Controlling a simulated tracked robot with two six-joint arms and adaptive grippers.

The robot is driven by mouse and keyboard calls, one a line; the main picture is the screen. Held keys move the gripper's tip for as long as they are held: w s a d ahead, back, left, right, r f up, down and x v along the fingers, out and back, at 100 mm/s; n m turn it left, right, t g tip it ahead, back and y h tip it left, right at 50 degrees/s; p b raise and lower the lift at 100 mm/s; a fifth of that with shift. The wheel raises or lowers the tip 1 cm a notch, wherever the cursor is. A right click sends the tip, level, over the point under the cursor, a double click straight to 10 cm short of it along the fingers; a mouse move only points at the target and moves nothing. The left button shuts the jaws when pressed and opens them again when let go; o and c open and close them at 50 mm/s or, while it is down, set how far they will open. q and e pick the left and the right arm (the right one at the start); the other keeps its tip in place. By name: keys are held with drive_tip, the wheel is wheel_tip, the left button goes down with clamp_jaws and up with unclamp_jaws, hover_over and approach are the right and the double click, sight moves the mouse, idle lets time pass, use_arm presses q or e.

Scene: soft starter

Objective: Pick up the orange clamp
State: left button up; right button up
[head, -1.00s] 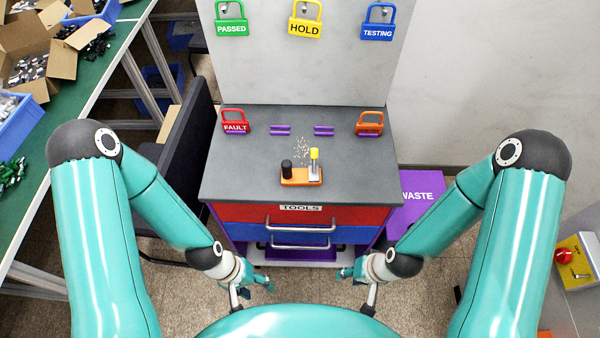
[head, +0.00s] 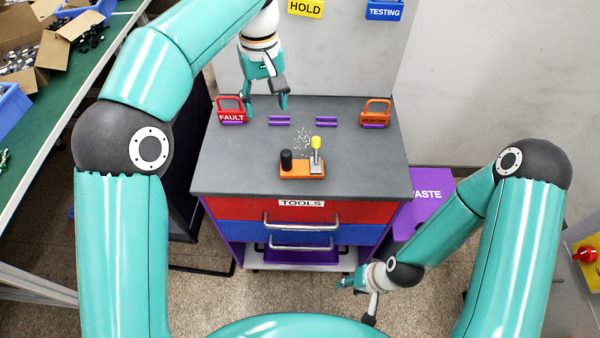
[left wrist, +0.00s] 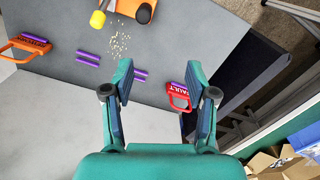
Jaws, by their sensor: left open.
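The orange clamp (head: 302,169), an orange base with a black knob and a yellow-tipped upright, stands on the grey bench top. It is partly cut off at the top of the left wrist view (left wrist: 128,6). My left gripper (head: 267,108) is open and empty, pointing down over the back of the bench near the red FAULT tag, behind and left of the clamp. Its spread fingers also show in the left wrist view (left wrist: 157,75). My right gripper (head: 356,300) hangs low in front of the bench, with its fingers apart and nothing visible between them.
The red FAULT tag (head: 231,112) and orange REWORK tag (head: 375,114) stand in purple holders; two more purple holders (head: 279,120) (head: 326,121) lie between. Small pale grains (head: 303,138) lie behind the clamp. A grey panel rises behind. A purple WASTE bin (head: 432,190) stands right.

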use_arm(q)
drive_tip(key=s+d, duration=0.1)
drive_tip(key=d, duration=0.1)
drive_tip(key=b, duration=0.1)
approach(286, 153)
drive_tip(key=shift+m, duration=0.4)
drive_tip(key=f, duration=0.6)
drive_tip(key=shift+a+f, duration=0.15)
drive_tip(key=shift+a, duration=0.1)
drive_tip(key=shift+d+f+p, duration=0.15)
drive_tip(key=shift+f+p, duration=0.15)
drive_tip(key=shift+f, duration=1.05)
drive_tip(key=shift+d+f+p, duration=0.1)
drive_tip(key=shift+f+p, duration=0.2)
drive_tip(key=shift+f, duration=1.1)
drive_tip(key=shift+r, duration=0.1)
clamp_jaws()
